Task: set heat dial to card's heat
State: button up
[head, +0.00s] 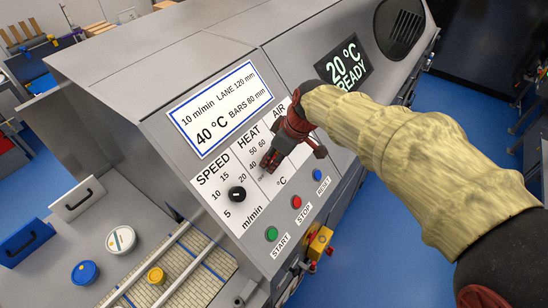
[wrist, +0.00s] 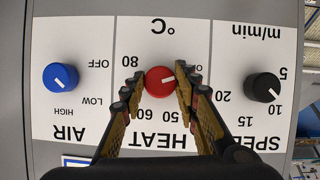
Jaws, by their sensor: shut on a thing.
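The red heat dial (wrist: 160,82) sits in the middle panel of the upside-down wrist view. Its white pointer line points right and slightly up in that view, towards the side with OFF; the marks right beside it are partly covered by a finger. My gripper (wrist: 161,80) is shut on the dial, one finger on each side. In the head view my gripper (head: 270,160) covers the dial. The card (head: 213,108) above the dials reads 40 °C, 10 min/m-style speed text, LANE 120 mm and BARS 80 mm.
The black speed dial (head: 237,194) and the blue air dial (wrist: 61,77) flank the heat dial closely. A screen (head: 345,67) reads 20 °C READY. Green start (head: 272,234), red stop (head: 297,202) and blue reset (head: 317,175) buttons line the panel's lower edge.

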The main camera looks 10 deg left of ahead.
jog(key=shift+c, duration=1.1)
jog(key=shift+m, duration=0.3)
jog(key=m+g, duration=0.1)
jog(key=m+g+y, duration=0.1)
jog(key=m, duration=0.1)
jog(key=shift+w+d+m, duration=0.1)
jog(key=shift+w+m, duration=0.1)
jog(key=shift+m, duration=0.1)
jog(key=shift+m+g+y+b, duration=0.5)
jog(key=shift+m+y, duration=0.1)
jog(key=shift+m, duration=1)
jog(key=o, duration=1.1)
jog(key=shift+o, duration=0.3)
